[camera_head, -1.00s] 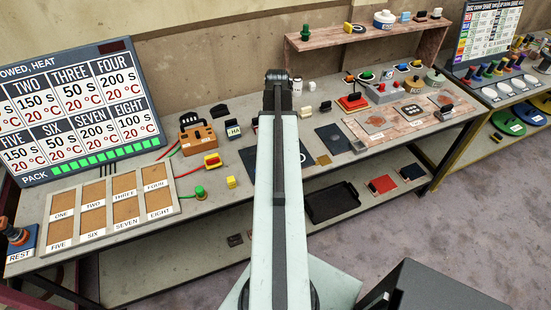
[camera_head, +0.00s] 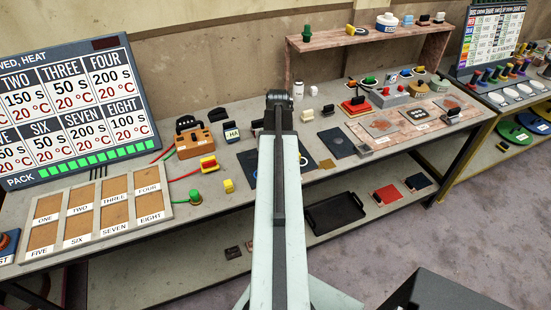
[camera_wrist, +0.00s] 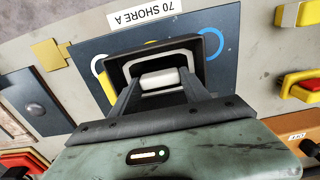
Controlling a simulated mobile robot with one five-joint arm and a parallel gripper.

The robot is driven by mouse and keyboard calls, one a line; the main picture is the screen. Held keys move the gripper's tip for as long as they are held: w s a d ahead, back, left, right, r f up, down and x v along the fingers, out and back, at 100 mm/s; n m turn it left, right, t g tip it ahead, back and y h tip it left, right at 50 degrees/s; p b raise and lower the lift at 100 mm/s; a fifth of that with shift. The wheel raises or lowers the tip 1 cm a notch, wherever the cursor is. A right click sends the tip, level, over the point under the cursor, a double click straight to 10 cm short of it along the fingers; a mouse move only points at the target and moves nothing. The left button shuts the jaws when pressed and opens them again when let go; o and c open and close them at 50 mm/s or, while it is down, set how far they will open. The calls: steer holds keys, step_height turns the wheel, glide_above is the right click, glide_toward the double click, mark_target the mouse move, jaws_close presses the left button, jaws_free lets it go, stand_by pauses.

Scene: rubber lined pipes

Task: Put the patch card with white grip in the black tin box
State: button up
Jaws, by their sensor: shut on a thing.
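My gripper (camera_wrist: 163,82) is shut on the white grip (camera_wrist: 160,78) of a black card with rounded corners and a thin pale line near its edge (camera_wrist: 207,45). The card is over a dark blue mat (camera_wrist: 135,22) with a blue and a white ring; I cannot tell whether it touches the mat. In the head view my arm hides the card and my fingertips. A black, shallow, open tray-like box (camera_head: 335,212) stands on the lower shelf, right of my arm; it seems to be the black tin box. It appears empty.
Open floor is at the right.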

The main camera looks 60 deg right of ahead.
steer(key=o, duration=1.2)
step_height(320, 180, up, 12)
steer(key=p, duration=1.2)
steer(key=shift+r, duration=0.1)
